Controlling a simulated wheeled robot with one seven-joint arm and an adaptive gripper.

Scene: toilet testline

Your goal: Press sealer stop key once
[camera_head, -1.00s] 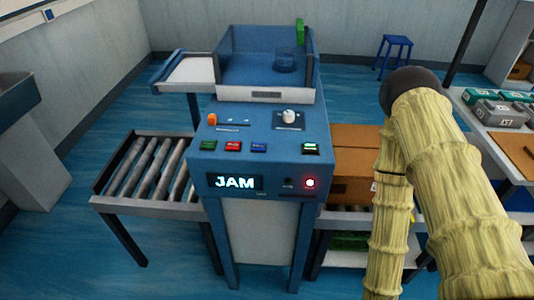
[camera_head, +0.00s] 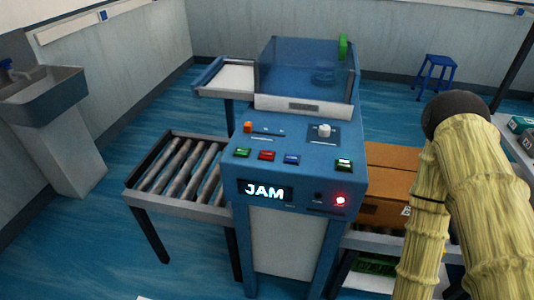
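The blue sealer machine (camera_head: 300,185) stands in the middle of the head view. Its display (camera_head: 265,191) reads JAM, and a red light (camera_head: 340,200) glows at its right. A row of keys lies on the sloped panel: a green key (camera_head: 242,153), a red key (camera_head: 266,156), a blue key (camera_head: 292,159) and another green key (camera_head: 343,164). Their labels are too small to read, so I cannot tell for sure which is stop. My sleeved arm is at the right, apart from the keys in the picture. My gripper is out of view.
An orange knob (camera_head: 248,127) and a white knob (camera_head: 323,130) sit behind the keys. A roller conveyor (camera_head: 180,170) adjoins the left side. Cardboard boxes (camera_head: 388,183) stand on the right. A sink (camera_head: 45,95) is at far left, a blue stool (camera_head: 437,72) behind.

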